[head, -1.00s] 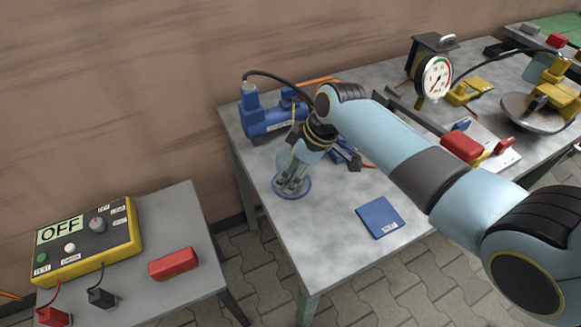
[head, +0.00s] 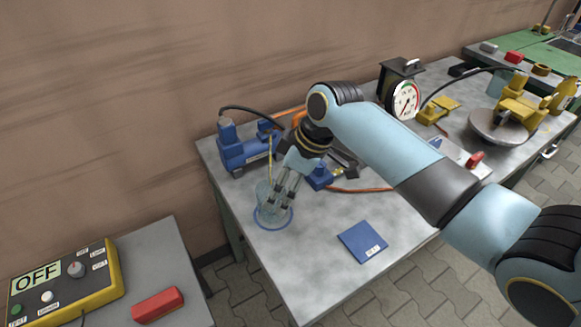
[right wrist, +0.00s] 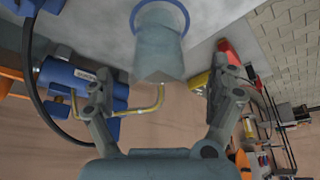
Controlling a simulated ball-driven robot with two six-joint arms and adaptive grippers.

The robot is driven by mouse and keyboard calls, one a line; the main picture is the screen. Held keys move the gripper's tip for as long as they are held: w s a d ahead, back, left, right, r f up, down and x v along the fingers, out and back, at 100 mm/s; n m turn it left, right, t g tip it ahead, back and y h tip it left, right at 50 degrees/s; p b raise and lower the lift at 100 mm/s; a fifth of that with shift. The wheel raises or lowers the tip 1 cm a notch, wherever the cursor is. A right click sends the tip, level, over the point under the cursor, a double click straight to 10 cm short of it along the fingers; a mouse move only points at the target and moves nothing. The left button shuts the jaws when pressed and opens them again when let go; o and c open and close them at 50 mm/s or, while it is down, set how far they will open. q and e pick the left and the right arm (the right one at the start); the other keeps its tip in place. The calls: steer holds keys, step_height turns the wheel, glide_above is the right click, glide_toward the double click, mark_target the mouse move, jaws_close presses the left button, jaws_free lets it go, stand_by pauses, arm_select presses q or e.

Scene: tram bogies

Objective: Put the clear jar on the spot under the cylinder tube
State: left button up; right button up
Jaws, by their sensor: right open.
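The clear jar (head: 263,196) stands upright on the blue ring spot (head: 257,221) near the left end of the grey table. In the right wrist view the jar (right wrist: 158,52) stands on the ring (right wrist: 187,18). The blue cylinder (head: 236,153) is behind it; its thin yellow tube (head: 270,150) reaches down toward the jar. The tube (right wrist: 150,108) also shows in the right wrist view. My right gripper (head: 275,204) is open beside the jar, with its fingers (right wrist: 156,78) apart on either side in the wrist view. My left gripper is not in view.
A blue labelled pad (head: 362,242) lies right of the spot. A pressure gauge (head: 405,100) and yellow parts on a round plate (head: 497,125) stand farther right. An orange hose (head: 360,190) crosses the table. A yellow-edged control box (head: 65,285) and red block (head: 157,304) are on the left table.

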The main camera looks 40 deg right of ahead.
steer(key=v, duration=0.5)
steer(key=shift+s+f, duration=0.1)
stand_by(0.4)
